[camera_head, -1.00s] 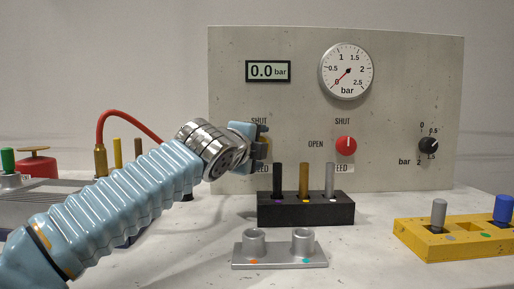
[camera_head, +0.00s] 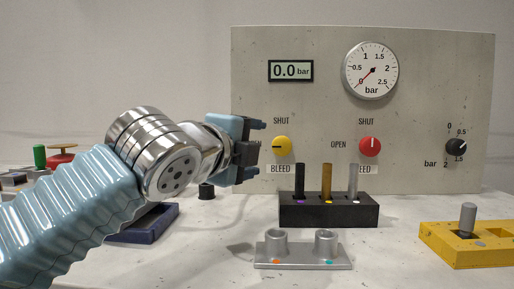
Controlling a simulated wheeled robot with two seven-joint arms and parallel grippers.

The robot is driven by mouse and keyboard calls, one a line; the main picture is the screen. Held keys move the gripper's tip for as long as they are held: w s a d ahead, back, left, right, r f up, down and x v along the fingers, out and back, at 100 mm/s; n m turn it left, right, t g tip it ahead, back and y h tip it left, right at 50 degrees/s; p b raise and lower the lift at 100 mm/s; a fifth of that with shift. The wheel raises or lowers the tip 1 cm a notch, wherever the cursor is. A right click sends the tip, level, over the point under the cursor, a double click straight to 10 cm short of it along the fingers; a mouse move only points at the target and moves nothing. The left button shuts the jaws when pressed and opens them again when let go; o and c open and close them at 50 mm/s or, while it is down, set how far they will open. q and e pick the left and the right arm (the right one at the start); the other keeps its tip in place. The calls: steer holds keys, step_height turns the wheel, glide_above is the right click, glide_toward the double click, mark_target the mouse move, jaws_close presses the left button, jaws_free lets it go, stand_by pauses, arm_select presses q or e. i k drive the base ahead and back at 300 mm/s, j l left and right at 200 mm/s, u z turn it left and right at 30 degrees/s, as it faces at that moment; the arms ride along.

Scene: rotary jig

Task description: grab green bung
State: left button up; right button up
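The green bung (camera_head: 40,156) is a green upright cylinder at the far left, on or behind a grey fixture (camera_head: 14,180). My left arm comes in from the lower left and crosses in front of that side. My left gripper (camera_head: 260,153) is well to the right of the green bung, in front of the panel and beside the yellow knob. Its fingers look apart, with nothing seen between them. My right gripper is not in view.
A panel (camera_head: 420,90) with knobs and gauge stands behind. A black rack (camera_head: 330,212) holds three pegs. A silver two-socket holder (camera_head: 303,255) is in front, and a yellow block (camera_head: 470,245) with a grey peg at right. A red object (camera_head: 60,158) stands beside the green bung.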

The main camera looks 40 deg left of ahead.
mark_target(40, 150)
steer(key=k+l, duration=0.1)
steer(key=k, duration=0.4)
steer(key=k+l, duration=0.15)
steer(key=k, duration=0.35)
steer(key=k+l, duration=0.1)
steer(key=k, duration=0.4)
